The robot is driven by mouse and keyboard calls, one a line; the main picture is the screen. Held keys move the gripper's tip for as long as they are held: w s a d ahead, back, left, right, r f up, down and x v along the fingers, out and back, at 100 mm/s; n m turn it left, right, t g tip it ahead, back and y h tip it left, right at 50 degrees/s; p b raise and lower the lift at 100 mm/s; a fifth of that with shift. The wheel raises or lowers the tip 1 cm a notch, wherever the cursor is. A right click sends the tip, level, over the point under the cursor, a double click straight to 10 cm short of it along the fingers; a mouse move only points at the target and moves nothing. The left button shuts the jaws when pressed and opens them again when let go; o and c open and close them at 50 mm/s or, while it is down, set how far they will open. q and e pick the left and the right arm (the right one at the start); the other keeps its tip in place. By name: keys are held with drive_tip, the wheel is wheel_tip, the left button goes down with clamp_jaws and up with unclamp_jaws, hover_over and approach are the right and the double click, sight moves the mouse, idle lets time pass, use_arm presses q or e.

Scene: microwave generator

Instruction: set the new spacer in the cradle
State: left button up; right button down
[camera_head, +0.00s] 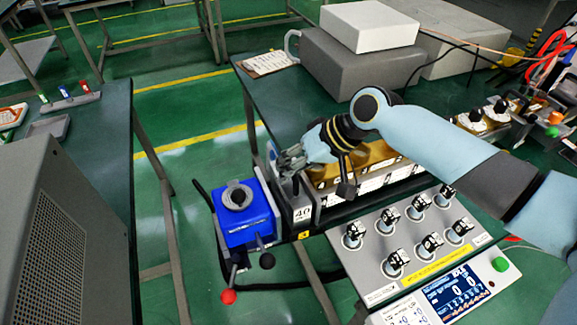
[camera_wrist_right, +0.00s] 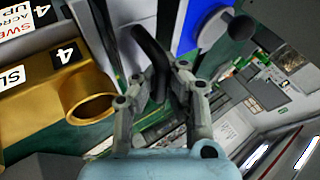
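A blue box-like fixture (camera_head: 245,219) stands at the table's left front, and its blue side shows in the right wrist view (camera_wrist_right: 189,24). A grey ring-shaped part (camera_head: 237,195) sits on its top; I cannot tell if it is the spacer or part of the cradle. My right gripper (camera_head: 290,160) is just behind and right of the blue fixture. In the right wrist view its fingers (camera_wrist_right: 157,75) stand apart, with a dark bent bar (camera_wrist_right: 150,50) between them; contact is unclear. My left gripper is not in view.
A row of gold blocks (camera_head: 372,158) with number labels lies right of my right gripper, under my arm. A grey panel with several knobs (camera_head: 394,263) is in front. Levers with red (camera_head: 228,297) and black knobs project from the fixture. Grey boxes (camera_head: 345,65) stand behind.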

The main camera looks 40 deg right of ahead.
drive_tip(key=c, duration=2)
unclamp_jaws()
drive_tip(key=shift+r, duration=0.1)
drive_tip(key=o, duration=0.6)
drive_tip(key=shift+a, duration=0.1)
drive_tip(key=shift+s, duration=0.1)
drive_tip(key=shift+s+f, duration=0.15)
drive_tip(key=shift+f, duration=0.1)
drive_tip(key=v, duration=1.2)
drive_tip(key=shift+w+r, duration=0.2)
drive_tip(key=shift+r, duration=0.05)
